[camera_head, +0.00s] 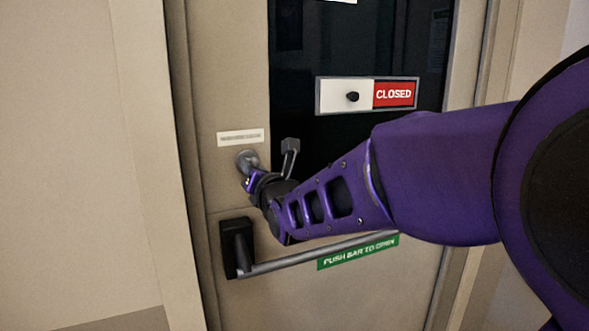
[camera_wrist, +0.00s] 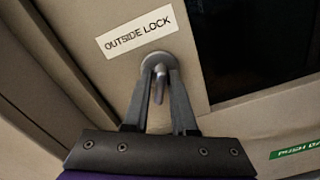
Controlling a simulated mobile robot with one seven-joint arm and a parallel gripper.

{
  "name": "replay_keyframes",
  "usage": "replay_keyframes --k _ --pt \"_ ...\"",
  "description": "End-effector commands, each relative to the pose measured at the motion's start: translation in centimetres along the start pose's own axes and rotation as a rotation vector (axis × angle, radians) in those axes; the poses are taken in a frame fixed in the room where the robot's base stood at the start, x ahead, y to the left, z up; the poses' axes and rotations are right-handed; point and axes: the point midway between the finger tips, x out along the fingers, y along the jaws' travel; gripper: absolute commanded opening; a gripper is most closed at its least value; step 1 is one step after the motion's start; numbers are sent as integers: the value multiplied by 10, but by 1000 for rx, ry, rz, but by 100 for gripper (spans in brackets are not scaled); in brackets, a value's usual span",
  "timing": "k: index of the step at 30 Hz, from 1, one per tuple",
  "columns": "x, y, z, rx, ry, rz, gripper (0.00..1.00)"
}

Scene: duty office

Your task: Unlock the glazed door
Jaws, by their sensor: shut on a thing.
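The glazed door (camera_head: 225,100) fills the middle of the head view, with a dark glass pane and a beige frame. On its left stile, under a white label, sits a round metal lock with a small turn piece (camera_head: 246,158). In the wrist view the label (camera_wrist: 138,36) reads "OUTSIDE LOCK", and the turn piece (camera_wrist: 158,86) stands between my fingers. My gripper (camera_head: 248,172) is at the lock; in the wrist view both fingertips close in on the turn piece. The fingers partly hide the lock's base.
A push bar (camera_head: 310,254) crosses the door just below my gripper, with a black end bracket (camera_head: 236,248) and a green "PUSH BAR TO OPEN" sign (camera_head: 357,250). A slider sign (camera_head: 367,95) reading "CLOSED" is on the glass. Plain wall (camera_head: 80,150) lies left.

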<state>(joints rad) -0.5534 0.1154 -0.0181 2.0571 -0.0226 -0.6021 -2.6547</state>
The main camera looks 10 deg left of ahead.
Motion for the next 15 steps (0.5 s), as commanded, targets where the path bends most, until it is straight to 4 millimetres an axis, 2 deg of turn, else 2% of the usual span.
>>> replay_keyframes --k 5,8,13,15 --pt "0 0 0 -11 0 0 0" --pt "0 0 0 -93 0 0 0" --pt "0 1 0 -325 0 1 0" --pt "0 2 -2 -341 2 5 0"
